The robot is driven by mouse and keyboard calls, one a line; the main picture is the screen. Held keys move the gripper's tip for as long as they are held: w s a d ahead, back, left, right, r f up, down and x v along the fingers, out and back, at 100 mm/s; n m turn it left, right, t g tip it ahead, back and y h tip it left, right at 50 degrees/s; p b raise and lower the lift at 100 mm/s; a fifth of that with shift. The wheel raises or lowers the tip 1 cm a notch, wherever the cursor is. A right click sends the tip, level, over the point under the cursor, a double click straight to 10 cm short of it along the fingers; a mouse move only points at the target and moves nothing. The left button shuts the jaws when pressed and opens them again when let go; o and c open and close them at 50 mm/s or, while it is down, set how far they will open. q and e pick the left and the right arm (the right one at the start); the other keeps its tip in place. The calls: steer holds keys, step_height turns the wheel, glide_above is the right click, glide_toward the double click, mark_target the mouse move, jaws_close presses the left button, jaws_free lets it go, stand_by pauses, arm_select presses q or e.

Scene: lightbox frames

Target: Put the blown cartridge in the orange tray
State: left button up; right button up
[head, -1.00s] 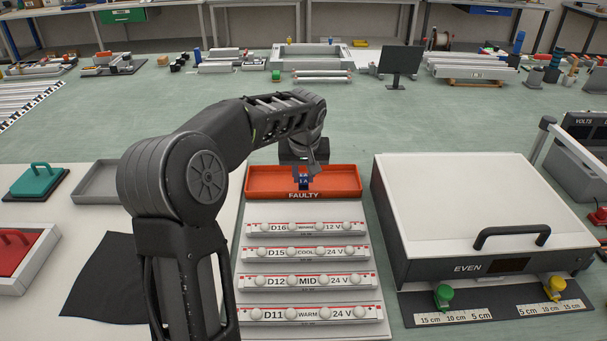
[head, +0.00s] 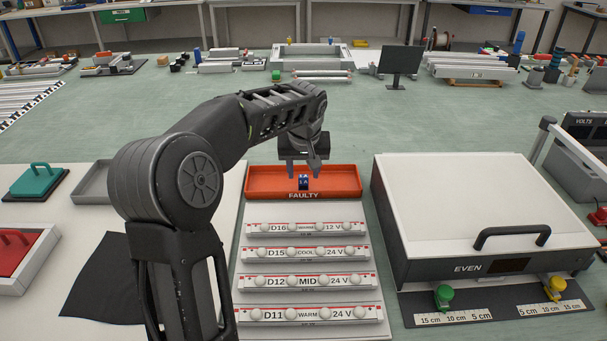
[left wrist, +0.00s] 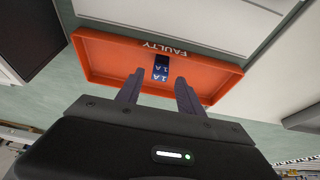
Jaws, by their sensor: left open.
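The orange tray (head: 335,183), labelled FAULTY, stands behind the row of lamp strips; it also shows in the left wrist view (left wrist: 105,55). A small dark blue cartridge (head: 303,182) marked 1 A stands in the tray, near the middle of its front wall. In the left wrist view the cartridge (left wrist: 161,68) lies beyond the fingertips, apart from them. My left gripper (head: 303,170) is open and empty, above and behind the cartridge; its two spread fingers show in the left wrist view (left wrist: 158,82). My right gripper is not in view.
Several labelled lamp strips (head: 306,254) lie in front of the tray. A large white-lidded box (head: 470,205) marked EVEN stands close on the right. A grey tray (head: 96,182), a black cloth (head: 104,280) and a red-handled block (head: 16,250) are on the left.

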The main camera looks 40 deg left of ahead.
arm_select(q)
steer(key=v, duration=1)
